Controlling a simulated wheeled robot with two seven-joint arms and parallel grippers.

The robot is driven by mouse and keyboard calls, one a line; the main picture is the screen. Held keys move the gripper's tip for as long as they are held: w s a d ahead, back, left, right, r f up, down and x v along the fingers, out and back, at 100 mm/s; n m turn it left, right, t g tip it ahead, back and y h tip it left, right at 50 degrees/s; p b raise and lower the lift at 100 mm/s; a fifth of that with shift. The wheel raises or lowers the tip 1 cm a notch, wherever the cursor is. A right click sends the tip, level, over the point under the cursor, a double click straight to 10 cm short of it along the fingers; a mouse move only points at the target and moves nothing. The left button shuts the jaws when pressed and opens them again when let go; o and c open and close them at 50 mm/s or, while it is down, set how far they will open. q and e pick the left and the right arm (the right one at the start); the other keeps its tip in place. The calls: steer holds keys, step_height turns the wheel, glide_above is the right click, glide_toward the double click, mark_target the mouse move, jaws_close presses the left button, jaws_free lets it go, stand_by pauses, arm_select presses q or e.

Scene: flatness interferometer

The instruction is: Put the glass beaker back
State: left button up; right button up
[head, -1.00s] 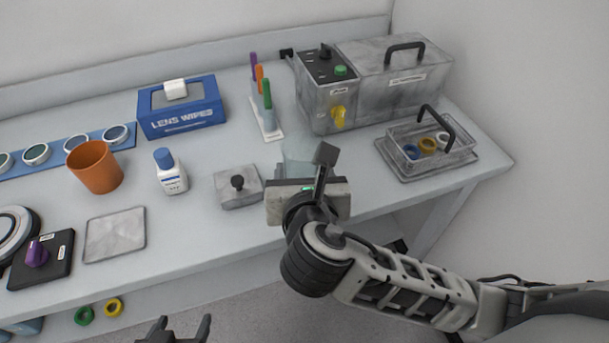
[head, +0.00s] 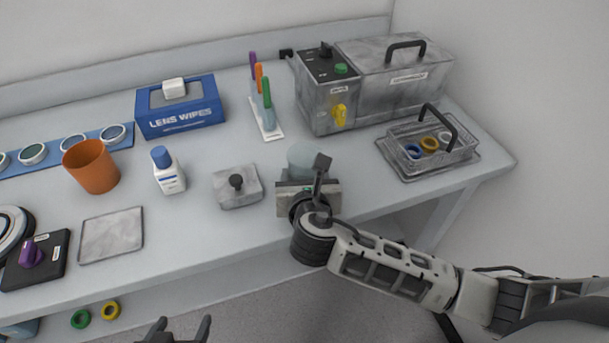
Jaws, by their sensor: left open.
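The clear glass beaker (head: 304,158) is on or just above the bench near its front edge, partly hidden behind my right gripper. My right gripper (head: 319,172) is at the beaker's near side, with one dark finger showing against its right side. The other finger is hidden, so I cannot tell whether the jaws grip the glass, or whether the beaker touches the bench. My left gripper (head: 182,329) is low at the bottom edge, in front of the bench, with two dark fingers apart and nothing between them.
Left of the beaker are a grey lidded block (head: 237,187), a white bottle (head: 169,171), an orange cup (head: 91,166) and a flat grey plate (head: 111,235). Behind stand a pen holder (head: 266,122) and a grey machine (head: 329,106). A wire basket (head: 456,153) stands right.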

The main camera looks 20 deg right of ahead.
steer(key=shift+f, duration=0.1)
steer(key=o, duration=1.1)
steer(key=shift+c, duration=0.2)
steer(key=shift+s+a+r, duration=0.1)
steer(key=shift+s+r, duration=0.1)
steer(key=v, duration=1.1)
steer(key=shift+s+p, duration=0.3)
steer(key=shift+s, duration=0.05)
steer(key=shift+r, duration=0.1)
